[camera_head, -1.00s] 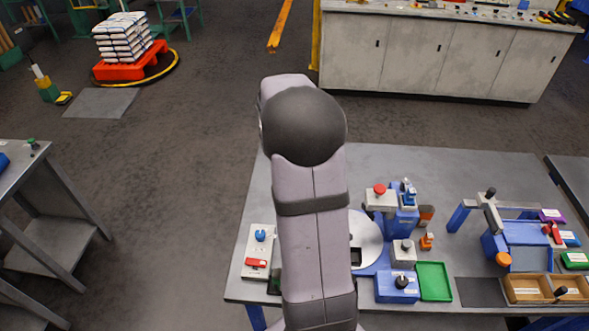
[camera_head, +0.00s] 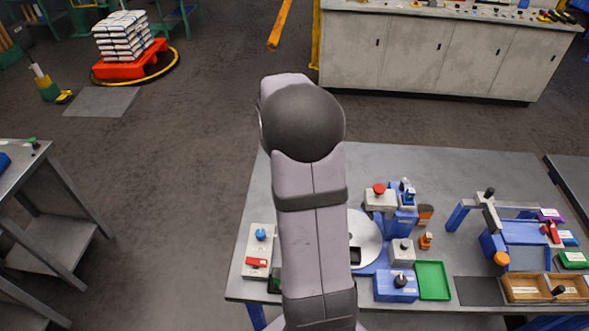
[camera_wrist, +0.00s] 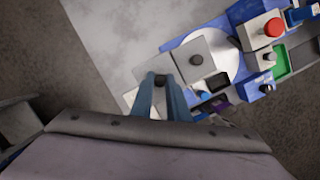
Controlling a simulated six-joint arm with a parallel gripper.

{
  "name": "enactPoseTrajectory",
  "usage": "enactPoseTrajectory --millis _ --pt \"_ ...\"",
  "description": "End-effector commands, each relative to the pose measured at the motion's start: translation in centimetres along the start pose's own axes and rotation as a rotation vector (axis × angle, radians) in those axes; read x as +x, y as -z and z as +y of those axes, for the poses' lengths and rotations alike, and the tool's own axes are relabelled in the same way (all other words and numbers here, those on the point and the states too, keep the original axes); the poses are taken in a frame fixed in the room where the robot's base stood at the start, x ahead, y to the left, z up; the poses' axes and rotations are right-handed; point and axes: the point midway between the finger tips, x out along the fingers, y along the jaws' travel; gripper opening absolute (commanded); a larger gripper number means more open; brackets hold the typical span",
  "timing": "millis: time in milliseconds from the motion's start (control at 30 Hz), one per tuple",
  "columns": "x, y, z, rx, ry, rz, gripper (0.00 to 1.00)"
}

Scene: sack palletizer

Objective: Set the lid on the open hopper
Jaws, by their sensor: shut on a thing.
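My gripper (camera_wrist: 162,98) is shut on the dark knob (camera_wrist: 160,80) of a flat grey plate, which I take to be the lid (camera_wrist: 148,82). The fingers stand on both sides of the knob and cover part of the plate. In the head view my arm hides the gripper and lid.
The grey workbench (camera_head: 400,165) has free room at its back. A red-button unit (camera_head: 379,197), a green tray (camera_head: 432,280), a blue box with a knob (camera_head: 396,287) and a pale switch panel (camera_head: 258,250) stand around the disc (camera_head: 365,238).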

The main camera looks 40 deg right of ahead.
Motion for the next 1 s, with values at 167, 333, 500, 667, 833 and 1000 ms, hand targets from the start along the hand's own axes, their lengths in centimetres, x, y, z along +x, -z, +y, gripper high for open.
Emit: enactPoseTrajectory --millis 167,333,500,667,833,1000 --pt "0.02 0.01 -0.01 0.0 0.0 0.0 0.0" --pt "0.01 0.0 -0.01 0.0 0.0 0.0 0.0" --pt "0.06 0.01 -0.01 0.0 0.0 0.0 0.0" --pt "0.32 0.1 -0.03 0.0 0.001 0.0 0.0" --pt "0.71 0.21 -0.04 0.0 0.001 0.0 0.0" --pt "0.97 0.27 -0.02 0.0 0.0 0.0 0.0"
